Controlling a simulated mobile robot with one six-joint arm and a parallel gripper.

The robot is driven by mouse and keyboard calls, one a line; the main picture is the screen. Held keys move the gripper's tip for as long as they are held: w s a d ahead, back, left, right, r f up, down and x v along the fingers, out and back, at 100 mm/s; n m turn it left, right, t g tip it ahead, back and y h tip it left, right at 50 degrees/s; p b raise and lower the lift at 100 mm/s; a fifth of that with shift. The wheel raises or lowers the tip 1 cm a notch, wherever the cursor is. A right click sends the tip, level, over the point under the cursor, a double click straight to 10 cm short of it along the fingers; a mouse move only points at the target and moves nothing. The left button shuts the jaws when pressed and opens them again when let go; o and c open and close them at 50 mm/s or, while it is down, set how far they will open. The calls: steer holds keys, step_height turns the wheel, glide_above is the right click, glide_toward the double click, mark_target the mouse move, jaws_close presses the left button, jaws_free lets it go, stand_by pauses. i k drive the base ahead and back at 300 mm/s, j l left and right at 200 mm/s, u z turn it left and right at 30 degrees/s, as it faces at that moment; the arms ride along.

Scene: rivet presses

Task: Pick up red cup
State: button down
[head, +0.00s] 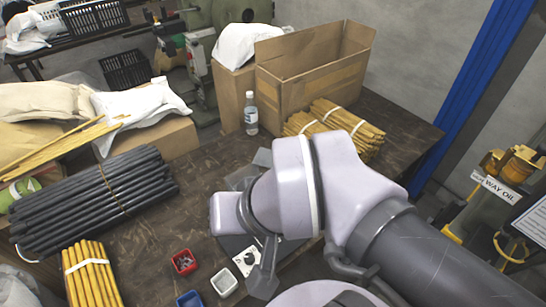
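The red cup (185,262) is a small, square-rimmed open container on the dark table, with small dark bits seeming to lie inside. It stands upright near the front middle of the table. My arm reaches in from the lower right, and its pale wrist hangs over the table to the right of the red cup. A grey part that looks like my gripper (263,272) points down, to the right of the red cup and apart from it. Its fingertips are not clear, so I cannot tell whether it is open or shut.
A white cup (224,283) and a blue cup (189,299) stand close to the red one. Yellow rods (92,275) and dark rods (95,200) lie left.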

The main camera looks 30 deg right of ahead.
mark_target(183, 262)
steer(key=j, duration=2.15)
